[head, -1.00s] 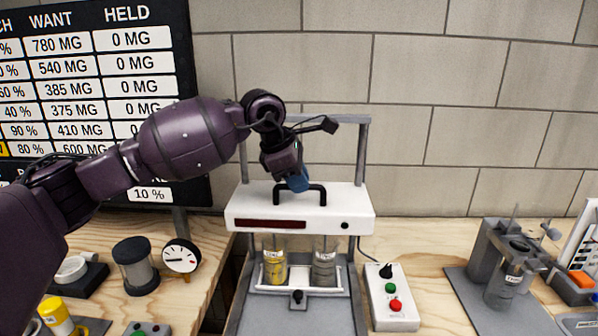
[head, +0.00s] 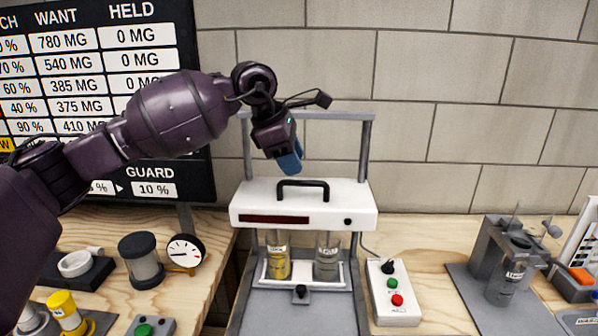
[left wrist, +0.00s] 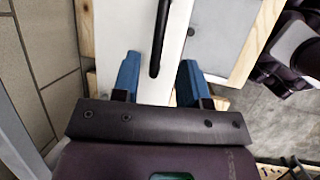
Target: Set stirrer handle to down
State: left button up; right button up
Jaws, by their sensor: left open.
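The stirrer (head: 258,217) is a white head with a black bar handle (head: 303,184) on top, held between two grey posts above two beakers. A yellow-filled beaker (head: 277,257) and a grey beaker (head: 327,257) stand under the head. My left gripper (head: 290,161) is above the handle, apart from it, with blue fingertips pointing down. In the left wrist view the open blue fingers (left wrist: 158,78) are to either side of the line of the black handle (left wrist: 160,40), with nothing held. My right gripper is not in view.
A switch box (head: 393,292) with green and red buttons sits right of the stirrer. A grey stand with a beaker (head: 507,270) is farther right. A dial gauge (head: 184,252) and a dark cylinder (head: 140,260) are at left. A board (head: 150,160) hangs behind my arm.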

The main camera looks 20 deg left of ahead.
pick_arm(q)
jog(key=v, duration=0.5)
jog(key=shift+s+r, duration=0.1)
jog(key=shift+r, duration=0.15)
jog(key=shift+a, duration=0.1)
